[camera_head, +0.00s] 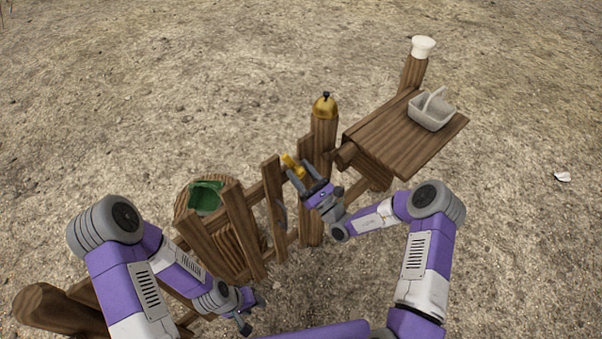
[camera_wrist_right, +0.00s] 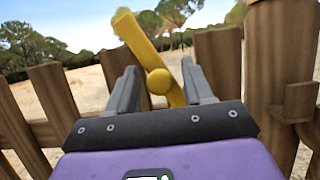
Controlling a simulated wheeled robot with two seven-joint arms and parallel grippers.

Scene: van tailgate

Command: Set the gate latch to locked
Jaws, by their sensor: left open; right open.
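The gate latch is a yellow lever (camera_head: 293,165) at the gate, beside the tall post. In the right wrist view the yellow lever (camera_wrist_right: 145,45) leans up to the left, with a round yellow knob at its middle. My right gripper (camera_head: 306,181) is at the latch; in the wrist view its two fingers (camera_wrist_right: 158,88) stand apart on either side of the lever's lower part. Whether they touch it cannot be told. My left gripper (camera_head: 247,314) is open and empty, low in front of the fence, far from the latch.
The wooden gate (camera_head: 240,230) has several upright slats. A post (camera_head: 322,135) carries a brass bell (camera_head: 325,106). A wooden shelf (camera_head: 385,140) at right holds a grey basket (camera_head: 431,110), with a white-capped post (camera_head: 423,47) behind. A green container (camera_head: 205,197) sits on a barrel beyond the fence.

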